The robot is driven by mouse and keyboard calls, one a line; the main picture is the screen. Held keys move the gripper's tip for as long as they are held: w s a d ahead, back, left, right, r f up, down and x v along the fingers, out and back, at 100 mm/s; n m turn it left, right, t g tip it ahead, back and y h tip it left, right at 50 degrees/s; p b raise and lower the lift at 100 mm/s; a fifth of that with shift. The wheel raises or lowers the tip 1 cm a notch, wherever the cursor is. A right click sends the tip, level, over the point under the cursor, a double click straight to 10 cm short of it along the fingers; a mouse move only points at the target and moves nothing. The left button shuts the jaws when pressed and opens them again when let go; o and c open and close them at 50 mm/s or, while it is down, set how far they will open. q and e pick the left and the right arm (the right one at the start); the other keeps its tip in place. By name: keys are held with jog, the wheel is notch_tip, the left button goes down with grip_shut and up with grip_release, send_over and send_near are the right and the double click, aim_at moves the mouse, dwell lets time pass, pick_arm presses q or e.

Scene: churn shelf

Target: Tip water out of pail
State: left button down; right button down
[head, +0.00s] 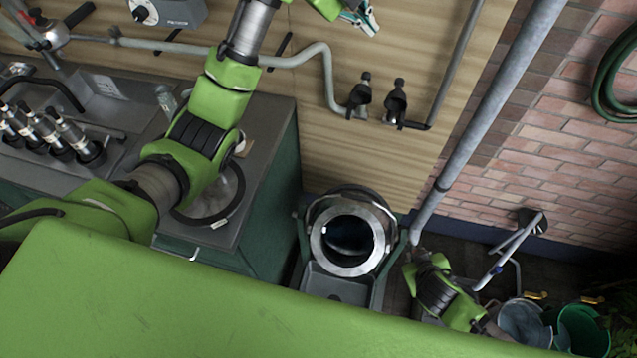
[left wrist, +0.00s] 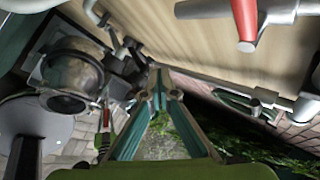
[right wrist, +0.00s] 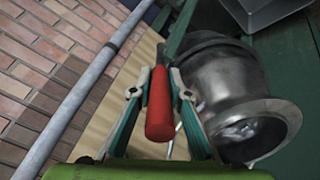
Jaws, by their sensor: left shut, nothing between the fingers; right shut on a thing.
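A round metal vessel (head: 375,238) with a wide pale rim is tilted, its dark mouth facing the head camera. It also shows in the left wrist view (left wrist: 85,77) and, with shiny highlights inside its mouth, in the right wrist view (right wrist: 222,82). I cannot tell whether water is in it. My right gripper (right wrist: 158,92) is shut on a red handle (right wrist: 159,118) beside the vessel. My left gripper (head: 360,18) is shut and empty, high in front of the wooden panel; its fingertips meet in the left wrist view (left wrist: 160,75).
A grey pail (head: 520,318) and a green pail (head: 585,330) stand at the lower right. A metal counter (head: 265,125) is at the left. A grey pipe (head: 485,125) crosses the wall. A red valve handle (left wrist: 245,20) is near my left gripper.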

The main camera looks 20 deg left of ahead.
jog(key=shift+s+f, duration=0.2)
jog(key=shift+s, duration=0.05)
pick_arm(q)
jog(key=s+a+f+n+g+y, duration=0.2)
jog(key=a+f+n+g+y, duration=0.15)
jog(key=f+n, duration=0.75)
jog(key=s+a+f+n+g+y, duration=0.25)
jog(key=a+f+n, duration=0.25)
jog(key=f+n, duration=0.65)
pick_arm(e)
jog(key=shift+w+r, duration=0.1)
pick_arm(q)
jog(key=s+d+f+n+g+h, duration=0.2)
jog(key=s+f+n, duration=0.6)
jog(key=f, duration=0.6)
jog(key=shift+s+d+f+g, duration=0.15)
jog(key=shift+s+d+g, duration=0.3)
jog(key=shift+s, duration=0.55)
jog(key=shift+s, duration=0.1)
